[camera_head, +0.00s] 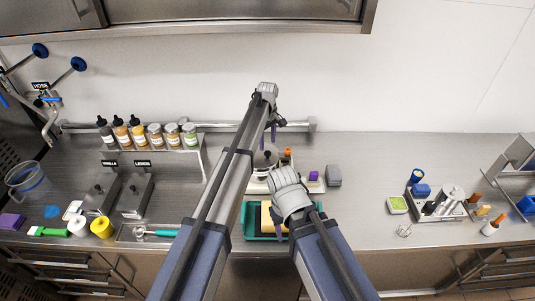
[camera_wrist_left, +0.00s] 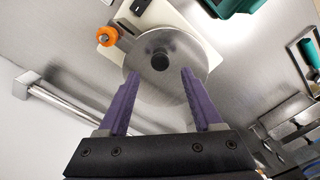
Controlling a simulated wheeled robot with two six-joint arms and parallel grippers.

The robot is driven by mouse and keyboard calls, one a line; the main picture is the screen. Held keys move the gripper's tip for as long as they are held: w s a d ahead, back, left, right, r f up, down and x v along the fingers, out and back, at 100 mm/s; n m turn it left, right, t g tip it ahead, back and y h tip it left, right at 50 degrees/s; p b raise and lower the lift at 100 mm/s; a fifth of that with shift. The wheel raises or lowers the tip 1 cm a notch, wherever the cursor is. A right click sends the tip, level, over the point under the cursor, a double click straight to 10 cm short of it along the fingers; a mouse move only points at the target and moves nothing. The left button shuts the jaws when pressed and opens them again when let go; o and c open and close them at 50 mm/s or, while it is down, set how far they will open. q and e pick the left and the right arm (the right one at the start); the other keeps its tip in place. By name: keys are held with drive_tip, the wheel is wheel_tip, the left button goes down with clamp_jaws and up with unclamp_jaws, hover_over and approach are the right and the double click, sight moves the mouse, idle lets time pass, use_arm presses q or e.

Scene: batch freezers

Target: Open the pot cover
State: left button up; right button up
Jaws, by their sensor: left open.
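The pot cover (camera_wrist_left: 178,45) is a round, shiny metal lid with a black knob (camera_wrist_left: 160,62) at its centre. In the head view the cover (camera_head: 264,159) is partly hidden by my left arm. The pot under it stands on a cream base (camera_wrist_left: 188,18); its walls are hardly visible. My left gripper (camera_wrist_left: 161,74) is open and empty, its purple fingertips on either side of the knob in the wrist view. I cannot tell its exact height above the cover. My right gripper (camera_head: 283,225) is in front of the pot, over the green tray, with its fingers mostly hidden.
An orange knob (camera_wrist_left: 106,37) sits on the base's corner. A green tray (camera_head: 250,228) with a yellow item lies in front. Several bottles and jars (camera_head: 137,130) line the shelf at left. A grey block (camera_head: 333,175) stands right of the pot.

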sight(267, 152)
use_arm(q)
wheel_tip(267, 152, down, 5)
drive_tip(key=b, duration=0.4)
drive_tip(key=shift+c, duration=0.4)
clamp_jaws()
idle(0.9)
